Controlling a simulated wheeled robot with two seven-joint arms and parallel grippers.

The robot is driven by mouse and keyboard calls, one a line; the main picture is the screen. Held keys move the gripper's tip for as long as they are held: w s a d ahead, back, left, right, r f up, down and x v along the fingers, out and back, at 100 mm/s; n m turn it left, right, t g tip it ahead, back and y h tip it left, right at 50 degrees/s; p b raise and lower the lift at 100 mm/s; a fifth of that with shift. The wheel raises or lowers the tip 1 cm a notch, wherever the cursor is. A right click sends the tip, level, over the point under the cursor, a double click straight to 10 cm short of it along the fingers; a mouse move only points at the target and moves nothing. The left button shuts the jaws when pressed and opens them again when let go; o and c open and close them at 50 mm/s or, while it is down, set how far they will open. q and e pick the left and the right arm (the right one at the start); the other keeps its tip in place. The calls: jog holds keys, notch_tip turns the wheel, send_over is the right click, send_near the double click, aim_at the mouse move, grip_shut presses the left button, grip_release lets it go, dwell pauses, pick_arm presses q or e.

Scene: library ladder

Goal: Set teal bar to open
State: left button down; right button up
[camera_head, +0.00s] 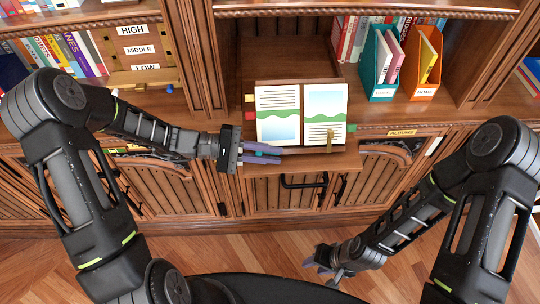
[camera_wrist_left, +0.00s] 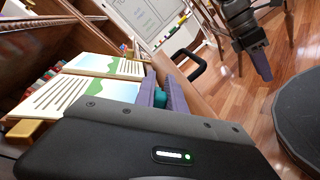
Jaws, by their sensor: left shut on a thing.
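The teal bar (camera_head: 267,153) shows as a small teal piece at the front edge of the wooden ledge, left of the ledge's middle. My left gripper (camera_head: 262,157) is shut on it, with a purple finger on either side. In the left wrist view the teal piece (camera_wrist_left: 160,98) sits between the two purple fingers, and the wrist housing and fingers hide most of it. My right gripper (camera_head: 325,262) hangs low over the floor, away from the cabinet. It looks empty, but its finger gap is unclear.
An open book (camera_head: 302,114) with green-and-blue pictures stands on the ledge (camera_head: 340,160), just behind my left gripper. A black handle (camera_head: 303,183) juts out below the ledge. Teal (camera_head: 382,65) and orange (camera_head: 424,65) file boxes stand on the shelf at right. The wooden floor is clear.

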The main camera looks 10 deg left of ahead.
pick_arm(q)
jog(key=f+n+t+h+b, duration=0.1)
jog(key=b, duration=0.1)
jog(key=shift+s+b, duration=0.15)
jog(key=shift+b, duration=0.2)
jog(key=shift+t+b, duration=0.3)
jog(key=shift+t, duration=0.2)
jog(key=shift+r+h, duration=0.3)
jog(key=shift+r, duration=0.05)
jog(key=c, duration=1.7)
grip_release()
jog(key=shift+a, duration=0.1)
jog(key=b+v, duration=0.1)
jog(key=v, duration=0.5)
jog(key=shift+s+a+f, duration=0.1)
jog(key=shift+s+a, duration=0.05)
jog(key=shift+a, duration=0.15)
jog(key=shift+s+a, duration=0.15)
jog(key=shift+a, duration=0.35)
